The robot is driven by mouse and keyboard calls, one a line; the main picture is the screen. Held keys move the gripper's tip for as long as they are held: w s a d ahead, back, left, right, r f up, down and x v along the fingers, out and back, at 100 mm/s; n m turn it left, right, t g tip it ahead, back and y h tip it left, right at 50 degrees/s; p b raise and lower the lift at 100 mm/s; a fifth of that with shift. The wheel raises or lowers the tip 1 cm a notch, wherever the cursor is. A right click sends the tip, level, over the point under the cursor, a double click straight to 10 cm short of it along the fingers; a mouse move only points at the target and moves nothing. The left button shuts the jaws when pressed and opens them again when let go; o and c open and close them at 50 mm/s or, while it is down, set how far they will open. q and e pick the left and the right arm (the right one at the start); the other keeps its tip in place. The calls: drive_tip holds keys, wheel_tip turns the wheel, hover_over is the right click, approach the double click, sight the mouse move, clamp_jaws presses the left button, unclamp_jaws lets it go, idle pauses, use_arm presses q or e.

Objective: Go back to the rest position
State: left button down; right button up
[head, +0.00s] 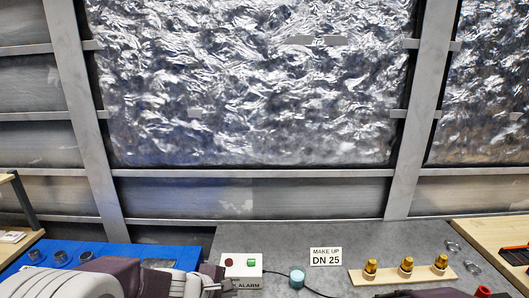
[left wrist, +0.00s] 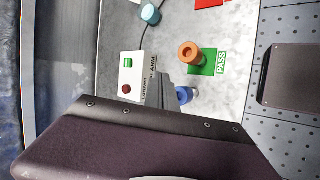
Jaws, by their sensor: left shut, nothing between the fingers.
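My left gripper (head: 212,278) is at the bottom left of the head view, in front of the alarm box. Its arm comes in from the left edge. In the left wrist view its grey fingers (left wrist: 164,92) are together and empty, beside the alarm box. The dark wrist housing fills the lower part of that view. My right gripper does not show. A dark shape at the bottom right edge of the head view may be part of my right arm.
The white alarm box (head: 242,270) has a red and a green button. Near it are a teal cap (head: 297,276), a DN 25 sign (head: 326,257) and a wooden strip (head: 402,275) with brass fittings. An orange part (left wrist: 189,52) sits on the green PASS pad; a blue part (left wrist: 185,95) is close to my fingers.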

use_arm(q)
drive_tip(key=s+a+f+m+g+y, duration=0.2)
drive_tip(key=s+a+f+m, duration=0.1)
drive_tip(key=s+m, duration=0.4)
drive_tip(key=s+a+f+m+g+y, duration=0.2)
drive_tip(key=s+a+m, duration=0.3)
drive_tip(key=s+m, duration=0.3)
drive_tip(key=shift+s+a+f+g, duration=0.3)
drive_tip(key=shift+s+f+g, duration=0.45)
drive_tip(key=shift+s, duration=0.45)
drive_tip(key=shift+r, duration=0.1)
